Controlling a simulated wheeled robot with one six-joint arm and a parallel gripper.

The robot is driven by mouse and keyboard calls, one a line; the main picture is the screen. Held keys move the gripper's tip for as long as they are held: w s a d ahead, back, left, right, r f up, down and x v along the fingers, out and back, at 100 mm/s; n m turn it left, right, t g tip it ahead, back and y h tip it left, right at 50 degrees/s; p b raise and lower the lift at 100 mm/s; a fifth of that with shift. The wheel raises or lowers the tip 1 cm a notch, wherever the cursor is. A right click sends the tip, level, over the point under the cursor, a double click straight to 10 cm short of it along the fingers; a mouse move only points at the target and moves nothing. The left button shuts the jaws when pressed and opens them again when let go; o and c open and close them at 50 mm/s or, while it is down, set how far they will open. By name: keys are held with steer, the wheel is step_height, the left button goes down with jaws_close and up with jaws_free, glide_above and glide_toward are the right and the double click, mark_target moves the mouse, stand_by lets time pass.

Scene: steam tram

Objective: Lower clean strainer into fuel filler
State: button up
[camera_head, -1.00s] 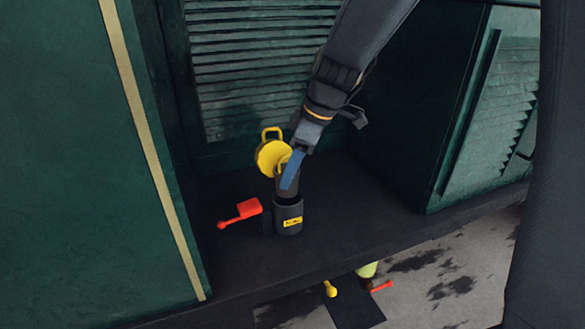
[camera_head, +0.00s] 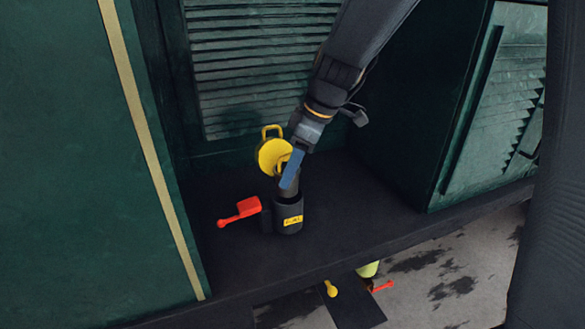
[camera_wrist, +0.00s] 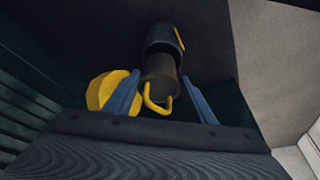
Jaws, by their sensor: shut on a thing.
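The strainer is a dark grey cylinder (camera_head: 289,187) with a yellow loop handle. It stands upright at the mouth of the fuel filler (camera_head: 288,218), a dark round neck with a yellow label on the deck. Its lower end is hidden by the filler's rim, so I cannot tell how deep it sits. In the wrist view the blue fingers of my gripper (camera_wrist: 160,77) lie on either side of the strainer (camera_wrist: 160,68), with the filler (camera_wrist: 162,38) just beyond. The yellow filler cap (camera_head: 270,155) stands open behind.
A red lever (camera_head: 240,210) lies left of the filler. Green louvred panels (camera_head: 250,70) stand behind and a dark green cabinet (camera_head: 410,100) to the right. Below the deck edge are a dark plate (camera_head: 354,305), a yellow knob (camera_head: 331,289) and a red handle (camera_head: 383,286).

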mark_target(292, 184)
steer(key=shift+f+b, duration=1.8)
steer(key=shift+f, duration=0.25)
stand_by(1.2)
steer(key=shift+f+b, duration=0.4)
steer(key=shift+r, duration=0.1)
steer(key=o, duration=1.3)
steer(key=shift+c, duration=0.2)
steer(key=o, duration=0.5)
steer(key=shift+c, duration=0.2)
